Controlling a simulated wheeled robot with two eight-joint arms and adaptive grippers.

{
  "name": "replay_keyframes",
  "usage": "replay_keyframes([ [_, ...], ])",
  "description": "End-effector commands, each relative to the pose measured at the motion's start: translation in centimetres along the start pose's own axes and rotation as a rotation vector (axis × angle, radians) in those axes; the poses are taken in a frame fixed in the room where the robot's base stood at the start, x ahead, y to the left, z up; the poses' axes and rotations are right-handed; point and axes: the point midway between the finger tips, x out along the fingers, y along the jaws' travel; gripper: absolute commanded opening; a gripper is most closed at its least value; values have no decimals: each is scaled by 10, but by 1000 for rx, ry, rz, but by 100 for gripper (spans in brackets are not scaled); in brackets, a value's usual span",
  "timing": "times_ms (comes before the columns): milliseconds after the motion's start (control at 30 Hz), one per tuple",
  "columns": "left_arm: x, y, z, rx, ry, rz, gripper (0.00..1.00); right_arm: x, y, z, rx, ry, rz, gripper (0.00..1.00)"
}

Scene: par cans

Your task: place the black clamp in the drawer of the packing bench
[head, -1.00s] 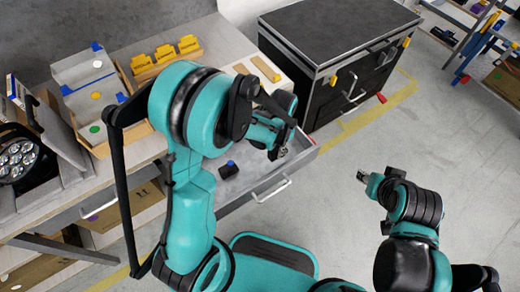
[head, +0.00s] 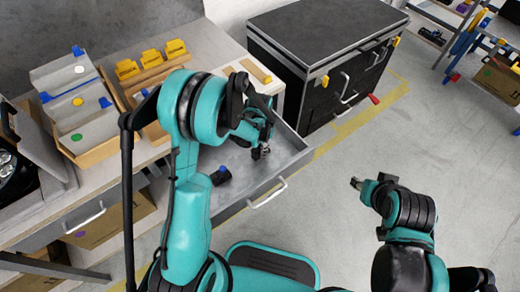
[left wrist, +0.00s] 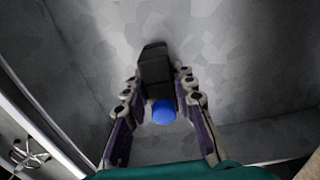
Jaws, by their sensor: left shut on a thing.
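The black clamp (left wrist: 155,66) with a round blue knob (left wrist: 163,112) sits between the fingertips of my left gripper (left wrist: 158,88) in the left wrist view. In the head view my left gripper (head: 262,152) hangs over the open grey drawer (head: 246,181) of the packing bench (head: 213,42), towards its right side. The gripper is shut on the clamp, which is hard to make out there. The drawer's bare grey floor lies behind the clamp in the left wrist view. My right gripper (head: 356,183) is off to the right over the floor, too small to judge.
A small dark piece with a blue top (head: 221,176) lies in the drawer, left of my left gripper. Yellow pieces (head: 151,57) and open bins (head: 85,110) stand on the bench. A black cabinet (head: 325,50) stands behind right.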

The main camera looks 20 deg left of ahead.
Motion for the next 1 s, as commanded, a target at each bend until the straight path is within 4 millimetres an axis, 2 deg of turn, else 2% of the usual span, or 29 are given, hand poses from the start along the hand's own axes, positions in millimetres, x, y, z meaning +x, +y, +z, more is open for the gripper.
replay_keyframes([
  [133,4,0,0,0,0,0,0,3,0,2,0,0,0,40],
  [167,4,0,0,0,0,0,28,3,0,2,0,0,0,40],
  [233,3,0,0,0,0,0,46,2,0,2,0,0,0,40],
  [633,-4,0,0,0,0,0,46,-2,0,-2,0,0,0,40],
  [767,-26,0,0,0,0,0,46,-12,0,-8,0,0,0,40],
  [1000,-82,0,0,0,0,0,46,-33,0,-24,0,0,0,40],
])
